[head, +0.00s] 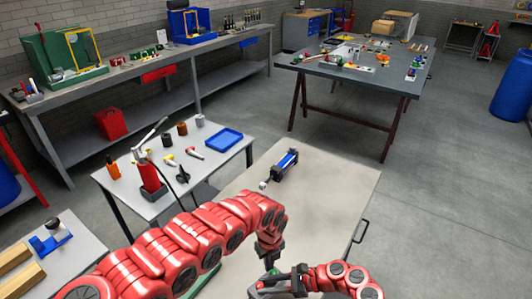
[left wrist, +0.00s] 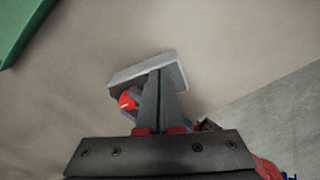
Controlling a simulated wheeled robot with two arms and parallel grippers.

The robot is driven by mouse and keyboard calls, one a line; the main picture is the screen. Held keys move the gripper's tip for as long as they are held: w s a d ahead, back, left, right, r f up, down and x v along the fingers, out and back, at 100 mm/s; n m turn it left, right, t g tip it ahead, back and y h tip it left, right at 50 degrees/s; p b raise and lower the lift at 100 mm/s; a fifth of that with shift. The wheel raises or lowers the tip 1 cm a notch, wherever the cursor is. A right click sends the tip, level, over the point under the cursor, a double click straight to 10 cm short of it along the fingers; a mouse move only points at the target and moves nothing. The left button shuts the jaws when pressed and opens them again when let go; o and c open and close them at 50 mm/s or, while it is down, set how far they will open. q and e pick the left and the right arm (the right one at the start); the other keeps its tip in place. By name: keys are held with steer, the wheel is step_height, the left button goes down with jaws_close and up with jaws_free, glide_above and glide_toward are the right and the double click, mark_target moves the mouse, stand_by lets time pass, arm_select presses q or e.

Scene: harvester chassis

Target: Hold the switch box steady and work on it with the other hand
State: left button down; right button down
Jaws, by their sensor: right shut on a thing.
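The switch box looks like a light grey box (left wrist: 128,76) with a round red part (left wrist: 127,99) at its left side in the left wrist view. My left gripper (left wrist: 159,74) has its dark fingers together over the box; whether they touch it I cannot tell. In the head view my left gripper (head: 268,258) points down over the near part of the table. My right gripper (head: 283,282) comes in low from the right, just below it, and is shut on the box, which is mostly hidden there by the grippers.
A black and blue device (head: 287,163) lies at the far end of the beige table (head: 325,190). A green item (left wrist: 20,28) is at upper left in the left wrist view. A side table (head: 215,165) holds a red tool (head: 150,177) and a blue tray (head: 222,139). The table's right half is clear.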

arm_select(q)
steer(key=shift+s+a, duration=0.1)
steer(key=shift+s, duration=0.05)
stand_by(0.5)
steer(key=shift+w+a+r, duration=0.1)
steer(key=shift+w+a, duration=0.2)
steer(key=shift+a, duration=0.05)
step_height(320, 180, up, 6)
steer(key=shift+f, duration=0.1)
stand_by(0.4)
steer(key=shift+w+d+f, duration=0.15)
steer(key=shift+d+f, duration=0.25)
steer(key=shift+f, duration=0.6)
steer(key=shift+w+d+f, duration=0.1)
steer(key=shift+d+f, duration=0.3)
steer(key=shift+f, duration=0.6)
steer(key=shift+w+d+f, duration=0.15)
steer(key=shift+d+f, duration=0.25)
steer(key=shift+f, duration=0.6)
